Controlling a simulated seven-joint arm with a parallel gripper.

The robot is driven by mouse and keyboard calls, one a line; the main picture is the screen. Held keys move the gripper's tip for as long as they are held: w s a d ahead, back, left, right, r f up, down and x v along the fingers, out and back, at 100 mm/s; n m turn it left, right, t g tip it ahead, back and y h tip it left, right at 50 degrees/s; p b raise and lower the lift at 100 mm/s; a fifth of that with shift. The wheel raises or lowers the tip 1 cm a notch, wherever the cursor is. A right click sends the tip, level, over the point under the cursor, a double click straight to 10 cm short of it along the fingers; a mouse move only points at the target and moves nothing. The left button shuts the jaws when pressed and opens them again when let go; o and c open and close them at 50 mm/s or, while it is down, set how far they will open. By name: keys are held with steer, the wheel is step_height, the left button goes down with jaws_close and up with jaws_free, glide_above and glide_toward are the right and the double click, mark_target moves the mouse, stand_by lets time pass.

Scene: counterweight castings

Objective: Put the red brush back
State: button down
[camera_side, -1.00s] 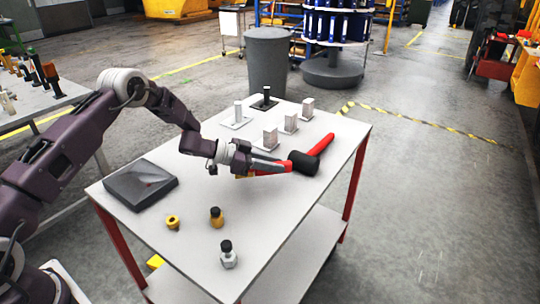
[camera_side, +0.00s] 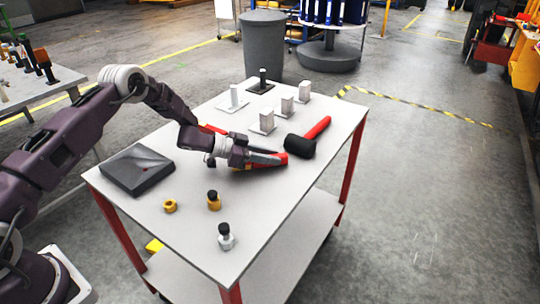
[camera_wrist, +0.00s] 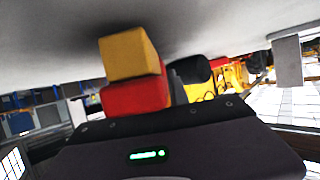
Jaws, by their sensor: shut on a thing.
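The red brush (camera_side: 272,161) is in my gripper (camera_side: 250,161), which is shut on it low over the white table (camera_side: 190,235). Its red end points right, just left of the mallet's black head; whether it touches the table I cannot tell. A yellow part shows under the gripper. In the wrist view the red body (camera_wrist: 135,96) with a yellow block (camera_wrist: 128,54) sits close against the gripper. The fingertips are not clear in either view.
A black-headed mallet (camera_side: 301,147) with red handle lies right. A thin red-and-dark tool (camera_side: 216,129) lies partly hidden behind the gripper. Pale blocks (camera_side: 267,122) stand behind. A dark grey block (camera_side: 137,170), yellow ring (camera_side: 170,206), amber bottle (camera_side: 214,201) and clear bottle (camera_side: 226,238) stand left and front.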

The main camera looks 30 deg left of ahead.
steer(key=shift+f, duration=0.35)
steer(key=c, duration=1.2)
jaws_free()
steer(key=shift+o, duration=0.2)
